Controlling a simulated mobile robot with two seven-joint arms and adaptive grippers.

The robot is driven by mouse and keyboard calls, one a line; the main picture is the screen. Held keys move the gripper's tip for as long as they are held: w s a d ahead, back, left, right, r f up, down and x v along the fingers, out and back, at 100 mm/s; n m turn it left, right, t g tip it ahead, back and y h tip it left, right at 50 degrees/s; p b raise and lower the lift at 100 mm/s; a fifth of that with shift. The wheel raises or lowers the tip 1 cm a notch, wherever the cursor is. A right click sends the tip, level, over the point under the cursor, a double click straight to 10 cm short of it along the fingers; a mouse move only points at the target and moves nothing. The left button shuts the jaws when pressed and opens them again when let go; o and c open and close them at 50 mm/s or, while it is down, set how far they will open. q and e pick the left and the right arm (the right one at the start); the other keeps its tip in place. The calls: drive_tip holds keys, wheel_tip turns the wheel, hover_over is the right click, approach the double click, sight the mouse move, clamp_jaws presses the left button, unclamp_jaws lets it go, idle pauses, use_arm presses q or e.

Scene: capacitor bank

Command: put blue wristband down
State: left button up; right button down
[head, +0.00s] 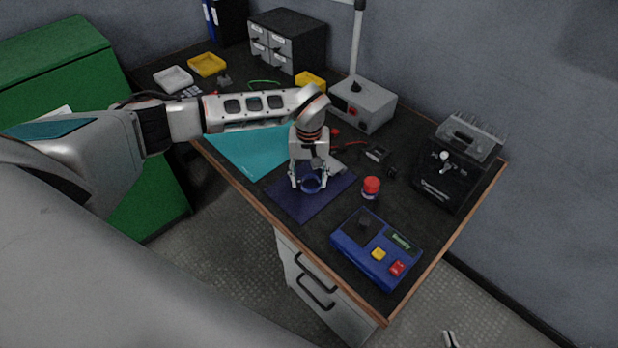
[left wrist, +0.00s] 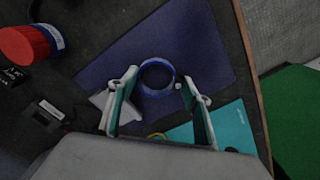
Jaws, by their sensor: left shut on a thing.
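The blue wristband (head: 313,187) is a ring over the dark blue mat (head: 290,206) near the table's front edge. My left gripper (head: 310,180) points down over the mat, shut on the wristband. In the left wrist view the wristband (left wrist: 157,91) lies between the two fingertips (left wrist: 158,82), with the mat (left wrist: 205,45) behind it. I cannot tell whether the wristband touches the mat. A small part of what appears to be my right gripper (head: 449,340) shows at the bottom edge, away from the table; its jaws cannot be made out.
A teal sheet (head: 250,155) lies left of the mat. A red-capped jar (head: 371,187) stands to its right, and a blue tester box (head: 376,247) sits at the front right corner. A grey box with a pole (head: 363,104) and a black instrument (head: 455,165) stand further back.

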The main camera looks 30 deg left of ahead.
use_arm(q)
drive_tip(key=o, duration=0.6)
drive_tip(key=shift+f, duration=0.1)
drive_tip(key=o, duration=0.3)
